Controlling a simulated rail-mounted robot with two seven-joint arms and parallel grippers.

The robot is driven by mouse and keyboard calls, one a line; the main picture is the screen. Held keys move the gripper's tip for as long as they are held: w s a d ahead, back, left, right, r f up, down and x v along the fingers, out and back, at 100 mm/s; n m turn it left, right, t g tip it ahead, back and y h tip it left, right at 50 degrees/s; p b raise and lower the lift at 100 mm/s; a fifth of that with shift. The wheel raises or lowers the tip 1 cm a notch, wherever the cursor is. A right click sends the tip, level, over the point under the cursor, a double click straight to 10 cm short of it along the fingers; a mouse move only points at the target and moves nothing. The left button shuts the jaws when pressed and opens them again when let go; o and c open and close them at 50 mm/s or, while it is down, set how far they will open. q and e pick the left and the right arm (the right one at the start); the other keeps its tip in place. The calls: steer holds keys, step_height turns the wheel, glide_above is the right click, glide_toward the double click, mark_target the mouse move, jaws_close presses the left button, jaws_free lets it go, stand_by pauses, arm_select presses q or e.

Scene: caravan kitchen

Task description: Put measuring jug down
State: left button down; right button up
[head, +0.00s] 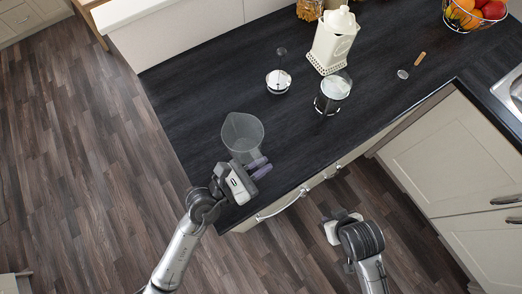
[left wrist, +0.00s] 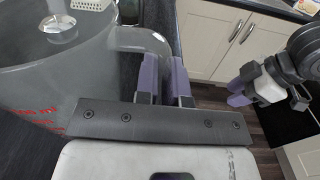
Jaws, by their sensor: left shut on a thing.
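The measuring jug (head: 242,133) is a clear grey jug near the left front corner of the dark worktop (head: 190,88). In the left wrist view the jug (left wrist: 60,85) fills the left side, with red markings low on its wall. My left gripper (head: 258,166) is shut on the jug's handle, its purple fingers (left wrist: 165,80) at the handle in the left wrist view. The jug looks about upright; I cannot tell whether its base touches the worktop. My right gripper (head: 338,228) is in front of the cabinets, away from the jug; its purple fingers (left wrist: 238,92) show in the left wrist view.
A lid with a plunger (head: 279,80), a glass press pot (head: 332,92) and a cream canister (head: 333,40) stand farther back. A wooden-handled tool (head: 411,66) and a fruit basket (head: 474,14) are at the right.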

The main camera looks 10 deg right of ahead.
arm_select(q)
steer(key=shift+f+b, duration=0.55)
steer(key=shift+f, duration=1.45)
steer(key=shift+f, duration=0.15)
steer(key=c, duration=1.2)
jaws_free()
steer(key=shift+a, duration=0.25)
steer(key=b+v, duration=0.3)
steer(key=v, duration=0.6)
steer(key=shift+s+a, duration=0.3)
steer(key=shift+v, duration=0.95)
